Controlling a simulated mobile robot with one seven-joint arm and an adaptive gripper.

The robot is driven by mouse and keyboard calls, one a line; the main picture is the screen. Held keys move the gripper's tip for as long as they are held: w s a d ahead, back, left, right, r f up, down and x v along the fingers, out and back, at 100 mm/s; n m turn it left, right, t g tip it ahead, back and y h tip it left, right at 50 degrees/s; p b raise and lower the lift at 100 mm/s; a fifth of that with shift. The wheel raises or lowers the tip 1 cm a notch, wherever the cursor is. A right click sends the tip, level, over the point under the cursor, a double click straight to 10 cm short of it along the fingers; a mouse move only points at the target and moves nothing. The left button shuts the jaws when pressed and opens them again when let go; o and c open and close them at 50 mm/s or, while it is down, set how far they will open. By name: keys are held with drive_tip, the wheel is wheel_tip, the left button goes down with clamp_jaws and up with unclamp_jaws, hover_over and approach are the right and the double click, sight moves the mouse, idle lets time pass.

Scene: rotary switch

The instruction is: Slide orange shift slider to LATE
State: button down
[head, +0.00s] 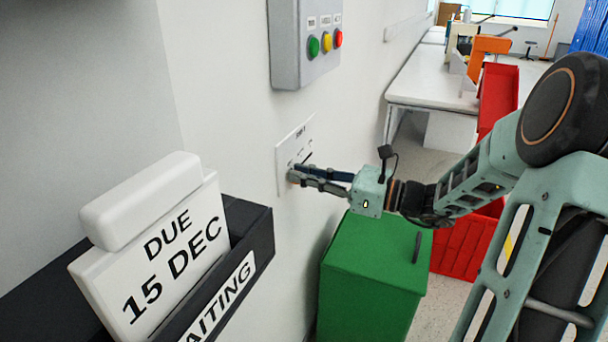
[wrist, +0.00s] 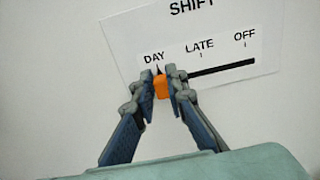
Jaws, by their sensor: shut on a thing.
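The shift panel (wrist: 130,38) is a white plate on the wall with DAY, LATE and OFF marked from left to right above a black slot (wrist: 225,70). The orange slider (wrist: 161,88) is at the left end of the slot, under DAY. My gripper (wrist: 164,78) is shut on the orange slider, one finger on each side of it. In the head view the panel (head: 293,147) is seen at a steep angle, and my gripper (head: 293,176) reaches its lower part from the right. The slider is hidden there.
A grey box (head: 290,45) with green, yellow and red buttons is on the wall above the panel. A green bin (head: 370,265) stands below my gripper. A dark holder (head: 245,235) with a DUE 15 DEC card (head: 160,255) is at the near left.

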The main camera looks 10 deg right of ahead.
sight(301, 160)
drive_tip(key=w+d+p, duration=0.2)
drive_tip(key=w+p, duration=0.1)
drive_tip(key=shift+w+d+r, duration=0.1)
drive_tip(key=shift+d+r, duration=0.1)
drive_tip(key=shift+w+d+f+p, duration=0.25)
drive_tip(key=shift+w+d+p, duration=0.2)
drive_tip(key=shift+w, duration=0.15)
drive_tip(key=c, duration=1.9)
unclamp_jaws()
drive_tip(key=shift+c, duration=0.2)
drive_tip(key=v, duration=1.2)
